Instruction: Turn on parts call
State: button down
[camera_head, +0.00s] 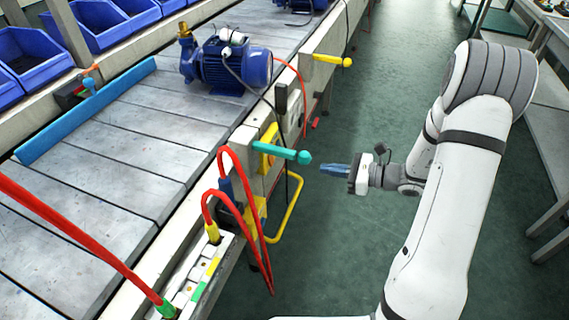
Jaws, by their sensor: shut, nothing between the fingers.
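A teal lever (282,152) with a ball end sticks out to the right from a yellow plate on the conveyor's side. A yellow lever (330,60) with a ball end sticks out the same way, farther along the side. No readable label shows which one is the parts call. My gripper (325,168) is shut and empty, with its blue fingers pointing left at the teal lever's ball end. My arm comes in from the right.
A blue pump (236,68) stands on the slatted conveyor (120,140). Blue bins (32,58) line the far left.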

aim_at(273, 163)
jog(key=shift+a, duration=0.1)
jog(key=b+x, duration=0.2)
jog(key=x, duration=1.2)
jog(key=shift+b, duration=0.4)
